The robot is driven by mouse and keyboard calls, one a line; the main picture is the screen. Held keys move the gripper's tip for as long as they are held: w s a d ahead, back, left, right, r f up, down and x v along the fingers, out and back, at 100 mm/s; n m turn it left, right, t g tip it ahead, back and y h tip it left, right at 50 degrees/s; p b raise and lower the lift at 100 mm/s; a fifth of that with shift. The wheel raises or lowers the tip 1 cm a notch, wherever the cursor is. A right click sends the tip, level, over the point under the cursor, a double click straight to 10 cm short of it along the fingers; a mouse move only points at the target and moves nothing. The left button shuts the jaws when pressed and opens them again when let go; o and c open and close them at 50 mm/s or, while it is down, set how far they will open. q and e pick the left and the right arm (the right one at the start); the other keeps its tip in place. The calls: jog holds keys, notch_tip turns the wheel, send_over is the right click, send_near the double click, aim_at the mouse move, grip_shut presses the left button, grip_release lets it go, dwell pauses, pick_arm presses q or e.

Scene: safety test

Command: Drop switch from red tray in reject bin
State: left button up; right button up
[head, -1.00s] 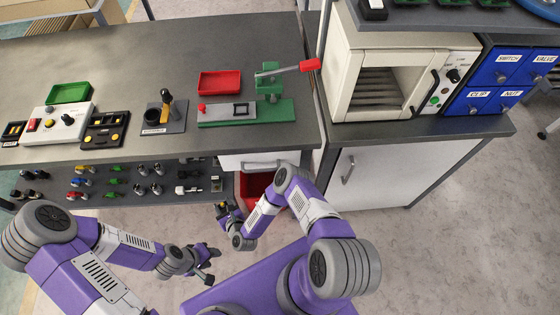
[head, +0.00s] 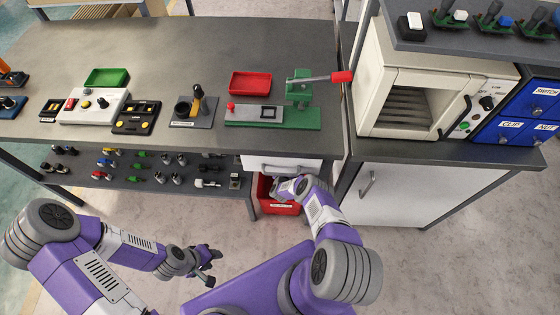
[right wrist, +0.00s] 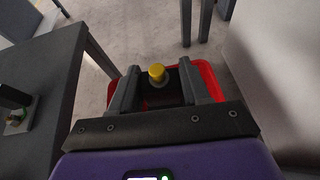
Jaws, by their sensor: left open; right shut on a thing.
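The red tray (head: 250,83) lies on the bench and looks empty. The red reject bin (head: 284,210) stands on the floor below the bench drawer; its red rim also shows in the right wrist view (right wrist: 207,79). My right gripper (right wrist: 159,70) is shut on the switch, whose yellow button (right wrist: 157,71) shows between the fingers. The bin shows behind and below the held switch. In the head view my right forearm and wrist cover part of the bin, and the switch is hidden. My left gripper (head: 208,263) is open and empty, in front of the bench.
The drawer (head: 284,166) is just above the bin. A lower shelf (head: 130,178) with several small parts lies to the left. A green press (head: 290,116) stands on the bench, and a white cabinet (head: 400,190) stands right of the bin. The floor in front is clear.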

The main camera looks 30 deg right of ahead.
jog(key=shift+d, duration=0.2)
notch_tip(320, 180, down, 6)
jog(key=b, duration=0.5)
jog(key=shift+w+a, duration=0.1)
jog(key=shift+r, duration=0.1)
jog(key=o, duration=1.2)
